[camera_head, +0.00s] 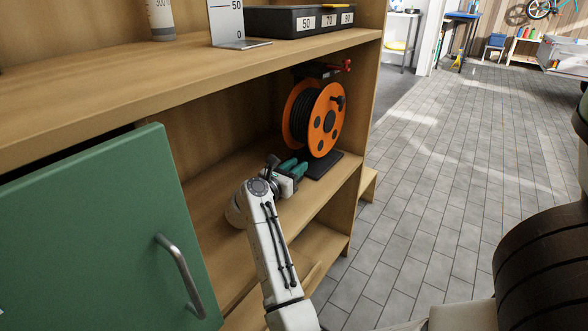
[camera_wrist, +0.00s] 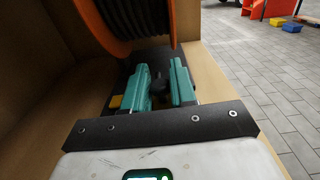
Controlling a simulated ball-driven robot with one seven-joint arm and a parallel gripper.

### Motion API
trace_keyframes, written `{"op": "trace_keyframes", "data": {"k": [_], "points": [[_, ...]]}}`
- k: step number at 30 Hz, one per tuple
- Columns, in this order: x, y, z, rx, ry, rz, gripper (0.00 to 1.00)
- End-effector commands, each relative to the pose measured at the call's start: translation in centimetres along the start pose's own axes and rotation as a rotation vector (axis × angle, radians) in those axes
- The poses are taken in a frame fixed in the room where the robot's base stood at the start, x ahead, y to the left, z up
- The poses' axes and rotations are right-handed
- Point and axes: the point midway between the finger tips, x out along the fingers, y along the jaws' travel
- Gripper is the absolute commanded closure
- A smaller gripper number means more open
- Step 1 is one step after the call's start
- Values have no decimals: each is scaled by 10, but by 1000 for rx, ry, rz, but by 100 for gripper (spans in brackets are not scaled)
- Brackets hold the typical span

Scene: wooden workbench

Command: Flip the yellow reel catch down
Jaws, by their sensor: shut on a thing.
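The cable reel (camera_head: 326,122) stands on the shelf, with an orange disc, dark cable and a black base plate. In the wrist view its orange rim and dark cable (camera_wrist: 128,18) fill the top left. My gripper (camera_head: 291,167) is low at the reel's front left. In the wrist view my gripper (camera_wrist: 160,84) has its teal fingers on either side of a dark knob (camera_wrist: 158,88), shut on it. A small yellow piece (camera_wrist: 115,102) shows just left of the left finger. Whether the yellow piece and the knob are one part, I cannot tell.
A red lever (camera_head: 345,66) on a dark mount is above the reel under the upper shelf. A green cabinet door (camera_head: 105,235) stands open at the left. The shelf's side panel (camera_head: 352,205) is close on the right. Tiled floor lies beyond.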

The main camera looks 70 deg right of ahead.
Motion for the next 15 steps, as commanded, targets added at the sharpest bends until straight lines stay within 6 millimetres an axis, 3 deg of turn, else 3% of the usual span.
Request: {"op": "trace_keyframes", "data": {"k": [15], "points": [[-1, 0, -3, 30, 2, 2, 100]]}}
